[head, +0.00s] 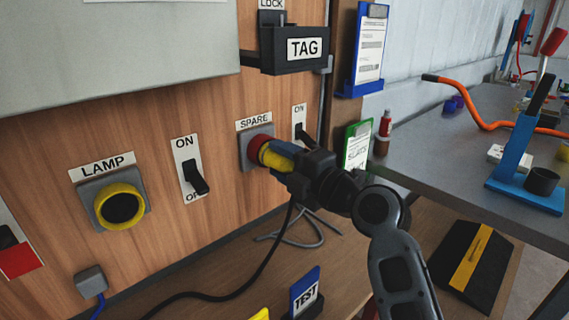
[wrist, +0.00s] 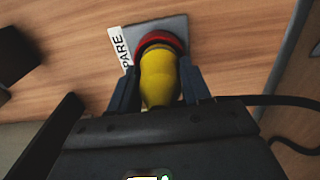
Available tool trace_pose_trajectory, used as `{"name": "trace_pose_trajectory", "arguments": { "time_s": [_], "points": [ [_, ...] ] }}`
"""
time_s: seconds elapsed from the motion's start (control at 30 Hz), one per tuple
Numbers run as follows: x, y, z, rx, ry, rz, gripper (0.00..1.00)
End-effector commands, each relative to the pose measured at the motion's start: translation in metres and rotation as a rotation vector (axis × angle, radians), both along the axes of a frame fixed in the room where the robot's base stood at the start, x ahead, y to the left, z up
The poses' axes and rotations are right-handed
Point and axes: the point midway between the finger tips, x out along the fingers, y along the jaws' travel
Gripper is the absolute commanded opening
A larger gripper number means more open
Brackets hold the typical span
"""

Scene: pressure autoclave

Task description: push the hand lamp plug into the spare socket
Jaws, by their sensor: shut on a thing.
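The spare socket is a red round collar (head: 257,149) on a grey square plate under the SPARE label; it also shows in the wrist view (wrist: 160,38). My gripper (head: 284,157) has its blue fingers shut on both sides of the yellow hand lamp plug (wrist: 159,78). The plug's front end meets the red collar and lines up with it closely. How deep it sits inside is hidden. A black cable (head: 264,262) hangs below my gripper and runs down to the left.
The LAMP socket (head: 122,206) with a yellow rim is at the left, its dark opening empty. A black switch (head: 197,180) stands between the sockets, another (head: 300,132) just right of SPARE. A TAG box (head: 303,49) juts out above. A TEST sign (head: 305,294) stands below.

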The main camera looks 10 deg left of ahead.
Motion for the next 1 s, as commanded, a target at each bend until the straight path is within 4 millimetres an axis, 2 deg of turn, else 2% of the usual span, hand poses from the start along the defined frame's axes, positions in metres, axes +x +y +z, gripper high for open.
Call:
{"name": "trace_pose_trajectory", "arguments": {
  "time_s": [0.2, 0.23, 0.5, 0.8, 1.0],
  "points": [
    [0.003, 0.003, 0.0, 0.001, -0.002, 0.0, 0.0],
    [0.003, 0.003, 0.001, 0.002, -0.001, 0.0, 0.5],
    [0.003, 0.003, 0.001, 0.001, -0.001, 0.0, 0.76],
    [0.001, 0.001, -0.001, -0.001, 0.001, -0.001, 0.78],
    [-0.014, -0.018, -0.002, 0.0, -0.001, -0.003, 0.78]
  ]
}}
